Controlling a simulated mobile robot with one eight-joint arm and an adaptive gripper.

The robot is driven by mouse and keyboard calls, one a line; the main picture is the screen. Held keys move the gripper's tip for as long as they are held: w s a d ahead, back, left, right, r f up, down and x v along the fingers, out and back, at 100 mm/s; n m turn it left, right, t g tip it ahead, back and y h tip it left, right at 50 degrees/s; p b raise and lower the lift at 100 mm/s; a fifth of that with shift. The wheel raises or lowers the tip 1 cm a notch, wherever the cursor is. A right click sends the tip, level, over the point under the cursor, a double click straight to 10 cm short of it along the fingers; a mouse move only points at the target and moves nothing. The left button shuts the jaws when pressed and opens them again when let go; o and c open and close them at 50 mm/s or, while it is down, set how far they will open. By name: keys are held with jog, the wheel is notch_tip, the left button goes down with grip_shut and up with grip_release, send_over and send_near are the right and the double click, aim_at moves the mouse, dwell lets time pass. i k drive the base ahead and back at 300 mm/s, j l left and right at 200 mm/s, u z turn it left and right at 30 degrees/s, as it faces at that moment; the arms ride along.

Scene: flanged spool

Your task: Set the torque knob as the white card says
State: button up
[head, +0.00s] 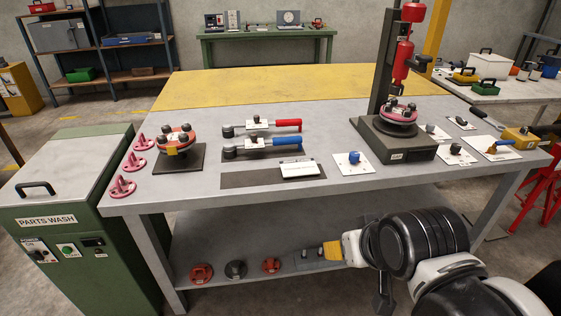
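A blue knob (353,157) stands on a white plate near the front edge of the grey bench, right of centre. A small white card (299,170) lies to its left, in front of the blue-handled wrench; its print is too small to read. I cannot tell which is the torque knob. My gripper (345,249) is low at the bench's front, below the top and apart from the knobs; its finger opening is unclear.
A press-like stand (398,145) holds a pink flanged part at the right. A red-handled wrench (262,126) and a blue-handled wrench (262,146) lie mid-bench. Another flanged part (176,140) and several pink pieces are at left. The yellow back area (260,85) is clear.

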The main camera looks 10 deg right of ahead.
aim_at(455, 148)
jog(key=z, duration=1.3)
